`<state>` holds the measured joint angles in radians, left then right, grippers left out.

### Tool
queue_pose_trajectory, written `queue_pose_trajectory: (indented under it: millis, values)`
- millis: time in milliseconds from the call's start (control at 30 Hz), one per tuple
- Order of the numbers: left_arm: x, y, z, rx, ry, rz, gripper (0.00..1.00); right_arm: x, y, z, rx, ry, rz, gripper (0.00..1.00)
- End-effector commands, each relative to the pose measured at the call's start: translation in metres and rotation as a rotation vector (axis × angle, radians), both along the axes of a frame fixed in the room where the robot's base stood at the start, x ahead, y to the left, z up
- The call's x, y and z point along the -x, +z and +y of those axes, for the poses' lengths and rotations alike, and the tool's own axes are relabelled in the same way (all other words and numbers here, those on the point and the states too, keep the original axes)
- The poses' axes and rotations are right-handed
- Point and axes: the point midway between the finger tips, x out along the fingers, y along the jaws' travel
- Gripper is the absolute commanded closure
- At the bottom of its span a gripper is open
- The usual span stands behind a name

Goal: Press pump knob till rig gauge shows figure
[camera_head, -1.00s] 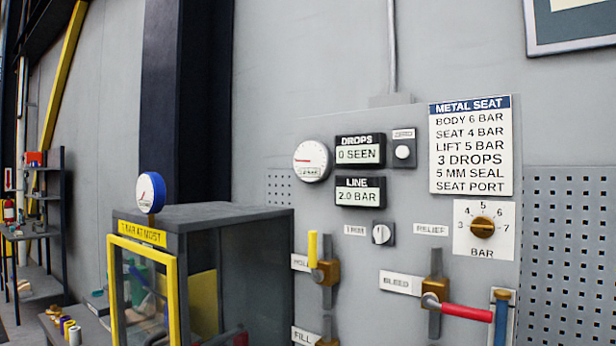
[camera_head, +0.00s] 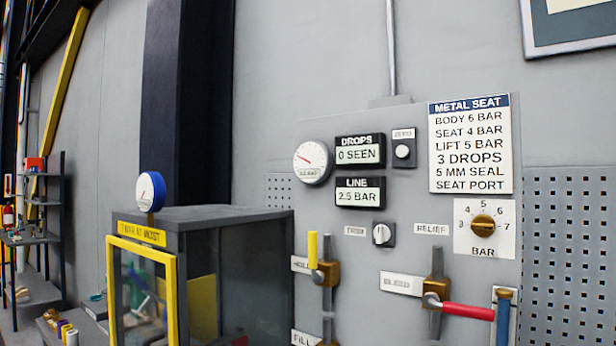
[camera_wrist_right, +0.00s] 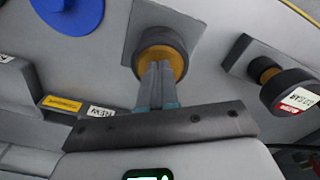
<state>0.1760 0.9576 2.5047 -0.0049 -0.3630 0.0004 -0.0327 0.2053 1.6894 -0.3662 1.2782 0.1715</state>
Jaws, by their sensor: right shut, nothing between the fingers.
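On the grey rig panel (camera_head: 410,130) in the head view, the round white gauge (camera_head: 312,162) has a red needle. The LINE display (camera_head: 360,192) reads 2.5 BAR, and the DROPS display (camera_head: 360,150) reads 0 SEEN. In the right wrist view, my right gripper (camera_wrist_right: 158,70) is shut and empty. Its fingertips are at the face of a round dark knob with an orange middle (camera_wrist_right: 163,50), seemingly against it; contact is hard to judge. No pump label is readable on this knob. My left gripper is in neither view.
A METAL SEAT card (camera_head: 470,145) lists BODY 6, SEAT 4 and LIFT 5 BAR. A relief dial (camera_head: 483,225) and a red-handled bleed valve (camera_head: 465,311) sit at right. A yellow-framed cage (camera_head: 235,214) stands left. Another dark knob (camera_wrist_right: 290,90) is beside my right gripper.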

Motion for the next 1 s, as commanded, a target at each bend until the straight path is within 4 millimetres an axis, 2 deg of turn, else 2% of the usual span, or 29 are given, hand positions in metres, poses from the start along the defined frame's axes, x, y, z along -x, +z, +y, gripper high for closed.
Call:
queue_pose_trajectory:
  millis: [800,1000]
  values:
    - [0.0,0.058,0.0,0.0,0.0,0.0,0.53,0.0,0.061,0.0,0.0,0.0,0.001,1.0]
    - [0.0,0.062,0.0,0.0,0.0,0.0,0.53,0.0,0.066,0.0,0.0,0.0,0.001,1.0]
